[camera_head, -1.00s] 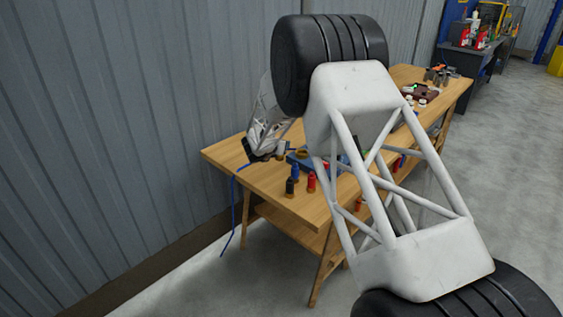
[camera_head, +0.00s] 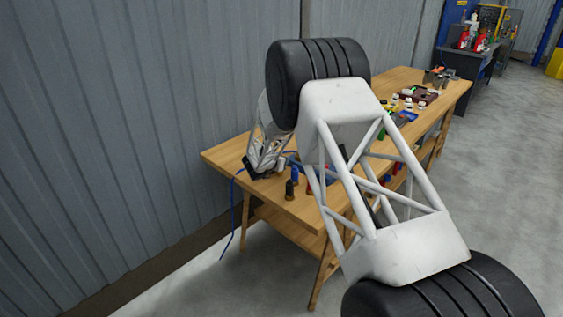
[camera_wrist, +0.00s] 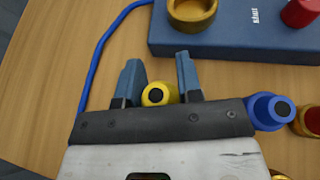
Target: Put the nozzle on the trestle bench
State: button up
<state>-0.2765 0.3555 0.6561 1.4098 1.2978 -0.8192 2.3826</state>
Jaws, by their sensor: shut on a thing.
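My gripper (camera_wrist: 160,85) is low over the near end of the wooden trestle bench (camera_wrist: 45,90). Its two blue-grey fingers stand on either side of a yellow round piece with a dark centre (camera_wrist: 158,94), which looks like the nozzle, and are shut on it. Its lower part is hidden by the gripper body. I cannot tell whether it touches the bench top. In the head view my gripper (camera_head: 250,168) is at the left edge of the bench (camera_head: 225,160), and the piece cannot be made out.
A blue block (camera_wrist: 230,45) with a brass ring (camera_wrist: 191,12) and a red part (camera_wrist: 301,12) lies just beyond the fingers. A blue fitting (camera_wrist: 268,110) stands close to the right. A blue hose (camera_wrist: 92,65) runs along the left. Bare wood is at left.

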jog(key=shift+f, duration=0.3)
jog(key=shift+f, duration=0.1)
jog(key=o, duration=1)
jog(key=v, duration=1.2)
dwell(0.7)
